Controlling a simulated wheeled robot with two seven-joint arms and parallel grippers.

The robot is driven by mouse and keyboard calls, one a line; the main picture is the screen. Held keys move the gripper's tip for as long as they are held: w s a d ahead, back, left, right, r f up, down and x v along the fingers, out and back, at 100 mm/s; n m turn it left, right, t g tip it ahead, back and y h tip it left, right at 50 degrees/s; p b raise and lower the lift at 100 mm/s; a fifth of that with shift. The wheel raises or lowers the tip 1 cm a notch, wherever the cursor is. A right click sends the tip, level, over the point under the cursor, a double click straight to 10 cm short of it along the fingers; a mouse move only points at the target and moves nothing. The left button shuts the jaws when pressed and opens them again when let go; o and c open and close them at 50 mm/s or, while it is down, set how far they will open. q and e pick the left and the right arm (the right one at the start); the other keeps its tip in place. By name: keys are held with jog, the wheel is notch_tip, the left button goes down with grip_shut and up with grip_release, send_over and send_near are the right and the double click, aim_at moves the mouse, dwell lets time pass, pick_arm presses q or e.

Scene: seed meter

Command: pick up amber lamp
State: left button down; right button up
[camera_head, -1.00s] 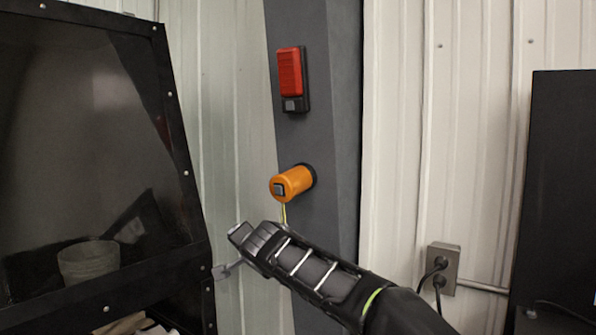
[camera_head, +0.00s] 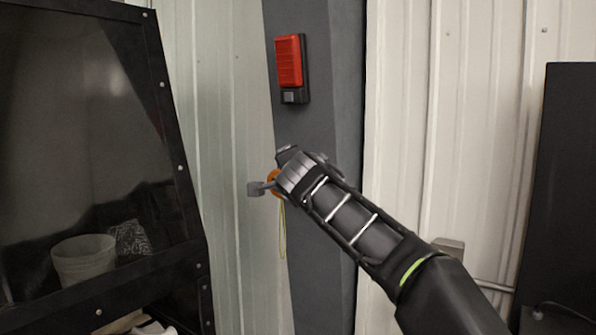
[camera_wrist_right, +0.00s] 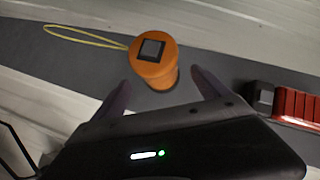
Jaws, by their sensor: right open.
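The amber lamp (camera_wrist_right: 153,60) is an orange cylinder with a dark square on its end and a thin yellow cord loop, mounted on a dark grey post. In the head view only a sliver of the lamp (camera_head: 273,181) shows; my right arm hides the rest. My right gripper (camera_head: 272,180) is at the lamp in the head view. In the right wrist view my right gripper (camera_wrist_right: 160,84) is open, its two fingertips apart on either side of the lamp's lower part. I cannot tell whether they touch it. My left gripper is not in view.
A red lamp (camera_head: 289,62) in a black holder is on the post (camera_head: 330,110) above; it also shows in the right wrist view (camera_wrist_right: 298,106). A black-framed dark panel (camera_head: 175,150) stands at left, with a white bucket (camera_head: 84,260) behind it. An outlet box (camera_head: 449,246) is at right.

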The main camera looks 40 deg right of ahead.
jog(key=p+x, duration=0.3)
jog(key=x, duration=0.1)
jog(key=shift+d+r+p, duration=0.2)
jog(key=shift+d+p, duration=0.15)
jog(key=shift+w+d+f, duration=0.25)
jog(key=shift+w, duration=0.1)
jog(key=shift+c, duration=0.5)
jog(key=c, duration=1.5)
